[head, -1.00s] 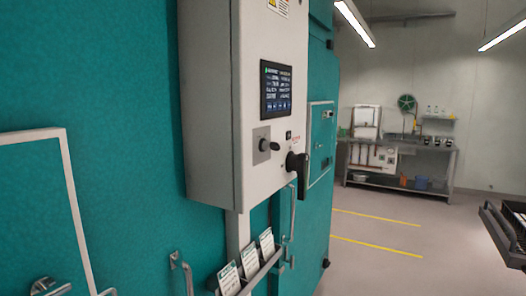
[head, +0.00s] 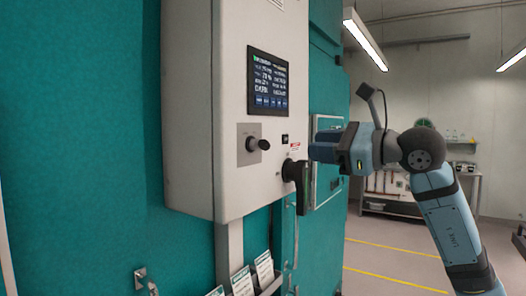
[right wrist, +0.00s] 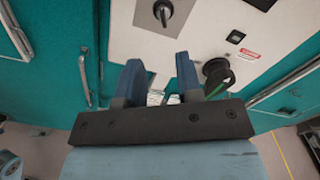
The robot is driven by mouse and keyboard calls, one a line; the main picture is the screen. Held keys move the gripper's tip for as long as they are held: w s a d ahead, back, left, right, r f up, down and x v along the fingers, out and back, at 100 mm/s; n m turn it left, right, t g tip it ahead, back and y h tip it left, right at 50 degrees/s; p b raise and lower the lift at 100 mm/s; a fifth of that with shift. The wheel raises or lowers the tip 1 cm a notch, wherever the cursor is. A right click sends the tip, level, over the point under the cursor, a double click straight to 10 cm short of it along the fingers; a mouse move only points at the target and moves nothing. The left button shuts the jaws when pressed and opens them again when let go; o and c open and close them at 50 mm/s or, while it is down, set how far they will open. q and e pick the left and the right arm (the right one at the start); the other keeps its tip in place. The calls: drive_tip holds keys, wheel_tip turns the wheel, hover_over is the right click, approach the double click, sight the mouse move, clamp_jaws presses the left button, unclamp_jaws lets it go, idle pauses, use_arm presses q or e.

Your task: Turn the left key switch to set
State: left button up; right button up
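A grey-white control box (head: 190,110) is fixed to the teal chamber wall. On its front a black switch knob (head: 257,144) sits on a square grey plate, below the screen. The same knob shows at the top of the right wrist view (right wrist: 163,12). I cannot read any position marks around it. My right gripper (head: 316,152) is to the right of this knob, apart from it, above the black rotary handle. In the right wrist view its two blue fingers (right wrist: 158,72) are spread with nothing held between them. My left gripper is not in view.
The black rotary handle (head: 298,182) sticks out at the box's lower right and shows near my right finger in the wrist view (right wrist: 217,72). A lit screen (head: 268,82) is above. Card holders (head: 265,270) hang below. Open floor (head: 400,262) lies to the right.

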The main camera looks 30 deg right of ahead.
sight(269, 143)
drive_tip(key=p+x, duration=0.2)
drive_tip(key=x, duration=0.4)
drive_tip(key=p+x, duration=0.2)
drive_tip(key=x, duration=0.5)
drive_tip(key=shift+w+d, duration=0.1)
drive_tip(key=shift+w, duration=0.3)
drive_tip(key=c, duration=0.6)
